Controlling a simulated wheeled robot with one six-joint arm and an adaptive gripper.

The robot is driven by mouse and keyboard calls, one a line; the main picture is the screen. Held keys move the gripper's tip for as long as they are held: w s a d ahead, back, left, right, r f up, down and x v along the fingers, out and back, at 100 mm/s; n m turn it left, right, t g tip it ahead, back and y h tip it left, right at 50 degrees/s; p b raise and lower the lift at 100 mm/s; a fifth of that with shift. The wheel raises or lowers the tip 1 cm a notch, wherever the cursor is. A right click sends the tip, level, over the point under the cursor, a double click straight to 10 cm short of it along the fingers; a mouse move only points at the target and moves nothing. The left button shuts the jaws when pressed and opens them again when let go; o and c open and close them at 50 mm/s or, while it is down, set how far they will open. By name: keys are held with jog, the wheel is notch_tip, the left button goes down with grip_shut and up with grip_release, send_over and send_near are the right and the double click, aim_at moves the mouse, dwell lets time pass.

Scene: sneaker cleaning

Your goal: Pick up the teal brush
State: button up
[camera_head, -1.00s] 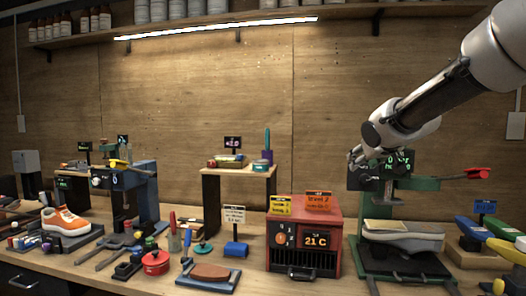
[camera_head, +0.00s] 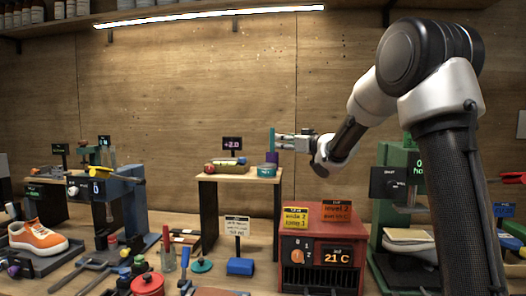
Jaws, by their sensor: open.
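The teal brush (camera_head: 272,139) stands upright at the right end of a small raised wooden shelf, with a purple piece (camera_head: 272,157) at its lower end. My gripper (camera_head: 279,142) reaches in from the right, roughly level, with its fingers pointing left at the brush's upper part. The fingers are open. The fingertips are right beside or around the teal handle; at this size I cannot tell whether they touch it.
The raised shelf (camera_head: 209,178) also holds a teal tin (camera_head: 266,171) and a tray of small items. Below stand a red heater box (camera_head: 320,253) and a blue block (camera_head: 240,267). A green press (camera_head: 388,158) stands at right, under my arm.

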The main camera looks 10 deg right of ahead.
aim_at(272, 138)
jog(key=x, duration=0.8)
jog(key=shift+w+a+r, duration=0.1)
jog(key=shift+w+r, duration=0.05)
jog(key=shift+r, duration=0.1)
grip_shut()
